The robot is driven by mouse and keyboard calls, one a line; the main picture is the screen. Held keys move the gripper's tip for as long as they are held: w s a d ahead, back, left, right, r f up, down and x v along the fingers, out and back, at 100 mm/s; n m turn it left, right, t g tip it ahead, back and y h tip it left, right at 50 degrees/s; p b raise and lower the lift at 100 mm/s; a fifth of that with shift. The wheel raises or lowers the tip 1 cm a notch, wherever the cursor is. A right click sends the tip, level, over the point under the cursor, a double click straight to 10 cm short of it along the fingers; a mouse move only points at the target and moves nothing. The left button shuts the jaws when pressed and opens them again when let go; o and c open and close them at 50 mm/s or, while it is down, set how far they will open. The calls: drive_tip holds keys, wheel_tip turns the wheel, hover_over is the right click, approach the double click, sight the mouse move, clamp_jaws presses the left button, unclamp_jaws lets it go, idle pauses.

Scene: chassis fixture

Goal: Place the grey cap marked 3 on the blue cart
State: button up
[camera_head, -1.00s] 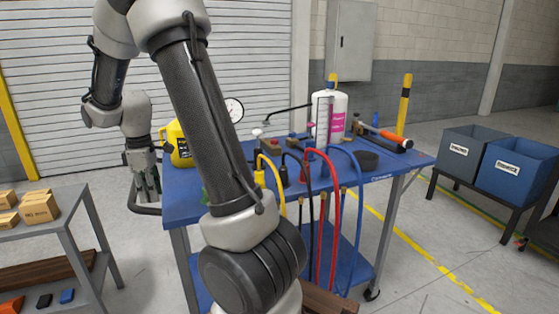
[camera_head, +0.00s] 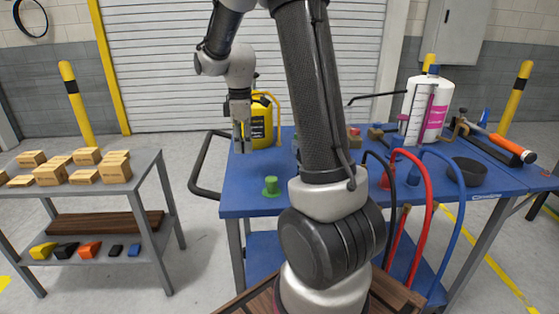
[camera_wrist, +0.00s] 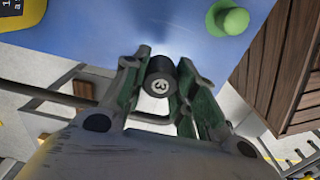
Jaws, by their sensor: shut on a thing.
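My gripper (camera_head: 241,140) points down over the left part of the blue cart (camera_head: 238,200), near its left edge. In the wrist view my gripper (camera_wrist: 158,72) is shut on a small dark grey cap marked 3 (camera_wrist: 161,84), held between the two fingers. The blue cart's top (camera_wrist: 110,40) shows beyond the fingers there. In the head view I cannot make out the cap. How far the cap is above the cart top is hard to tell.
A green knob-like piece (camera_head: 271,186) stands on the cart near its front left; a yellow jug (camera_head: 262,125) is behind my gripper. Hoses, a white bottle (camera_head: 428,108) and a dark bowl (camera_head: 468,171) fill the right. A grey shelf (camera_head: 150,180) with boxes stands left.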

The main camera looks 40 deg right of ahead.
sight(246, 178)
wheel_tip(246, 178, down, 9)
drive_tip(key=shift+f, duration=0.15)
idle(0.4)
drive_tip(key=o, duration=0.8)
drive_tip(key=shift+f, duration=0.15)
drive_tip(key=shift+c, duration=0.2)
wheel_tip(246, 178, up, 12)
drive_tip(key=shift+r, duration=0.1)
drive_tip(key=s+a+r+m+t, duration=0.2)
drive_tip(key=s+a+r+m, duration=0.15)
drive_tip(key=s+r, duration=0.55)
drive_tip(key=s+a+m+t, duration=0.1)
drive_tip(key=s+m, duration=0.6)
drive_tip(key=s, duration=0.8)
drive_tip(key=shift+a+f+m+t, duration=0.25)
drive_tip(key=shift+m+t, duration=0.1)
drive_tip(key=shift+t, duration=0.25)
